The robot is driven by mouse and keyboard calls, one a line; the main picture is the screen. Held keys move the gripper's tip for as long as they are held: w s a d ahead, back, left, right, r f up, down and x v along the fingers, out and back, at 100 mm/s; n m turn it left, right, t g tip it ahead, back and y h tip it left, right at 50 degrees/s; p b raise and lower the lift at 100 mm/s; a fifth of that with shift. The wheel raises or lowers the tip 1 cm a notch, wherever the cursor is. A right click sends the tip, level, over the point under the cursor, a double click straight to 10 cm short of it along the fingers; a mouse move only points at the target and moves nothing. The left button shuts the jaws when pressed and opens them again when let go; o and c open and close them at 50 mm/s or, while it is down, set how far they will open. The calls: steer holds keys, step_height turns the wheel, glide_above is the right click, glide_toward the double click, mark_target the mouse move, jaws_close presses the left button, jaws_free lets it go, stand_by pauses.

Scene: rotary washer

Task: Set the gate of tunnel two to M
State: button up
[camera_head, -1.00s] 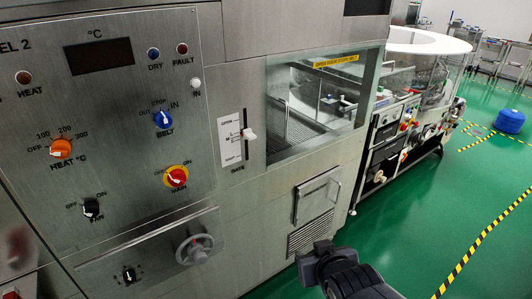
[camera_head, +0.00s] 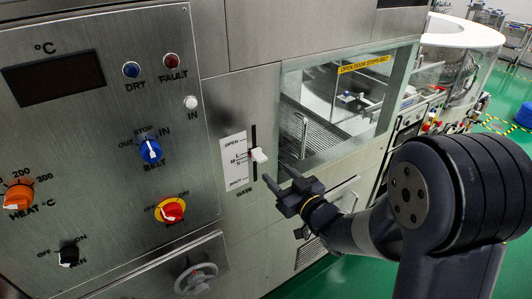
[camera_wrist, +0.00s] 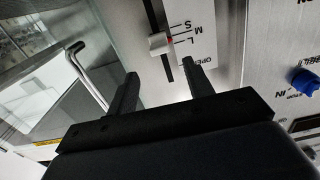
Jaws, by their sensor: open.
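The gate slider's white knob (camera_head: 259,155) sits in a dark vertical slot beside a white scale plate (camera_head: 234,160) marked GATE below. My gripper (camera_head: 281,175) is open and empty, just below and right of the knob in the head view. In the wrist view my gripper's two fingers (camera_wrist: 160,70) stand either side of the slot's line, with the knob beyond their tips. I see no contact.
A glass window (camera_head: 345,105) with a yellow strip is right of the slider. A metal handle (camera_wrist: 88,75) is near the left finger in the wrist view. Left are the blue belt knob (camera_head: 150,151), red-yellow switch (camera_head: 171,211) and orange heat knob (camera_head: 18,197).

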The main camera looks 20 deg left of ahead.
mark_target(263, 161)
steer(key=p+x, duration=0.2)
steer(key=x, duration=0.7)
steer(key=shift+p, duration=0.4)
jaws_close()
